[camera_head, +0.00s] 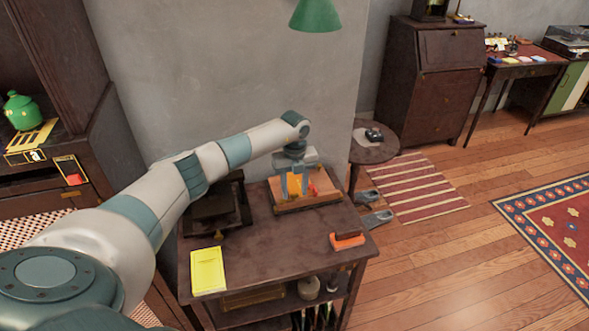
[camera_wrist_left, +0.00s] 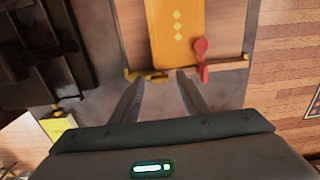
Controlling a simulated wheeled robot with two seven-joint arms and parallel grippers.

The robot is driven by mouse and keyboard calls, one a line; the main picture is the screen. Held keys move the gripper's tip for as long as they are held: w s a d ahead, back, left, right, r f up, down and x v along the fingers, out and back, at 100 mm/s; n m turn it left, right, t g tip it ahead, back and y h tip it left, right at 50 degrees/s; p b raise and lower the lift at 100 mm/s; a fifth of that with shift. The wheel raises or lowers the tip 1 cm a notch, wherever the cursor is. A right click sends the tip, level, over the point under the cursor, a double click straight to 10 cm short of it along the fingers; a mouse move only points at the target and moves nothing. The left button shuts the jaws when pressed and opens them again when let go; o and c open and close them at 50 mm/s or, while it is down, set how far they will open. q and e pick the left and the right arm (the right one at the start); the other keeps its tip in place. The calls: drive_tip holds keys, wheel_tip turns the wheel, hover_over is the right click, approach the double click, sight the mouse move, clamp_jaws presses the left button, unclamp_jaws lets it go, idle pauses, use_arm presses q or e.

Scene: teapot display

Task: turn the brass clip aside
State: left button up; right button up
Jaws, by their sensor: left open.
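A wooden board or shallow tray (camera_head: 318,204) lies on the dark side table, under my left gripper. An orange-yellow panel (camera_wrist_left: 180,35) with yellow diamonds lies on it. A small brass piece (camera_wrist_left: 157,77), probably the clip, sits at the panel's near edge, between my fingertips in the wrist view; I cannot tell whether they touch it. A red round-headed lever or tab (camera_wrist_left: 201,58) lies beside the panel's right edge. My left gripper (camera_head: 294,194) points down over the board, and its open fingers also show in the left wrist view (camera_wrist_left: 161,79). My right gripper is out of view.
A dark stepped object (camera_head: 218,208) stands left of the board. A yellow booklet (camera_head: 207,270) and a red-orange block (camera_head: 347,240) lie nearer on the table (camera_head: 270,262). Bare tabletop lies between them. The grey wall is close behind.

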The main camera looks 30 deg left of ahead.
use_arm(q)
wheel_tip(320, 180, up, 9)
drive_tip(key=b, duration=0.3)
wheel_tip(320, 180, up, 7)
drive_tip(key=b, duration=0.1)
hover_over(295, 194)
drive_tip(key=shift+a+r, duration=0.1)
drive_tip(key=shift+r, duration=0.45)
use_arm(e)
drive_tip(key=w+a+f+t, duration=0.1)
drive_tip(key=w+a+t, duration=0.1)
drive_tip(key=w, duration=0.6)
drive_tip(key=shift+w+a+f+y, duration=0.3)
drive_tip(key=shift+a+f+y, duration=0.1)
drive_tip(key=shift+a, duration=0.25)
